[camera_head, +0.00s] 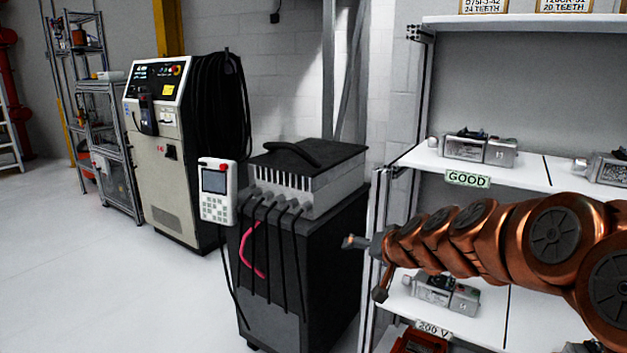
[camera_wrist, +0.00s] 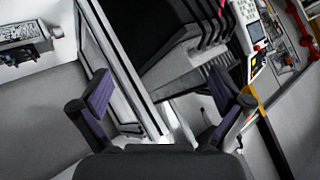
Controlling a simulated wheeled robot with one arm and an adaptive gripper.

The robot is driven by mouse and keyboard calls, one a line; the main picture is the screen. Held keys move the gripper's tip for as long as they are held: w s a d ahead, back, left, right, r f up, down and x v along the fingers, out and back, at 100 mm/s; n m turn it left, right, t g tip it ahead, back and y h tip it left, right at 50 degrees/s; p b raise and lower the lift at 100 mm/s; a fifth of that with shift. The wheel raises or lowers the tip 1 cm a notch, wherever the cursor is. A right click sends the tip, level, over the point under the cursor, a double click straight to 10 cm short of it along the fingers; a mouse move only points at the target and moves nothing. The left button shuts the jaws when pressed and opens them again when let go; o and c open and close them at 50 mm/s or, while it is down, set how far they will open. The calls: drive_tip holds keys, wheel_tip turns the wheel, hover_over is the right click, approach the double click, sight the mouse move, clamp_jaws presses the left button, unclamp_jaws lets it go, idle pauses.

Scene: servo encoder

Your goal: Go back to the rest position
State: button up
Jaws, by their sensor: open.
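My gripper (camera_head: 366,266) is at the end of my copper-coloured arm, which reaches in from the right in the head view. It hangs in front of the left edge of the shelf unit, and no object shows in it. In the wrist view my gripper (camera_wrist: 160,105) has its two dark fingers with purple pads spread wide apart. Between and beyond them are the shelf's upright edge and the dark cabinet.
The shelf unit (camera_head: 527,176) holds grey servo motors, one (camera_head: 473,148) above a "GOOD" label and another (camera_head: 442,292) lower. A black cabinet (camera_head: 300,275) with cables and a teach pendant (camera_head: 217,190) stands left. A control cabinet (camera_head: 160,150) is behind. The left floor is clear.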

drive_tip(key=s+a+f+n+g, duration=0.2)
drive_tip(key=s+f+g, duration=0.1)
drive_tip(key=s, duration=0.7)
drive_tip(key=s+a+f+n+g, duration=0.1)
drive_tip(key=s+a+f+g, duration=0.2)
drive_tip(key=s, duration=0.7)
drive_tip(key=s+d+f+g+h, duration=0.15)
drive_tip(key=s+d, duration=0.25)
drive_tip(key=s, duration=0.4)
drive_tip(key=s+d+f+g+h, duration=0.1)
drive_tip(key=s+d+f+g, duration=0.15)
drive_tip(key=s, duration=0.55)
drive_tip(key=s+d+f+g+h, duration=0.2)
drive_tip(key=s+d+g, duration=0.15)
drive_tip(key=s, duration=0.45)
wheel_tip(320, 180, up, 20)
drive_tip(key=t+p, duration=0.1)
drive_tip(key=p, duration=1.6)
drive_tip(key=shift+d+f+m+p, duration=0.25)
drive_tip(key=shift+d+m+p, duration=0.05)
drive_tip(key=shift+d, duration=0.15)
drive_tip(key=shift+s+t, duration=0.1)
drive_tip(key=shift+t, duration=0.15)
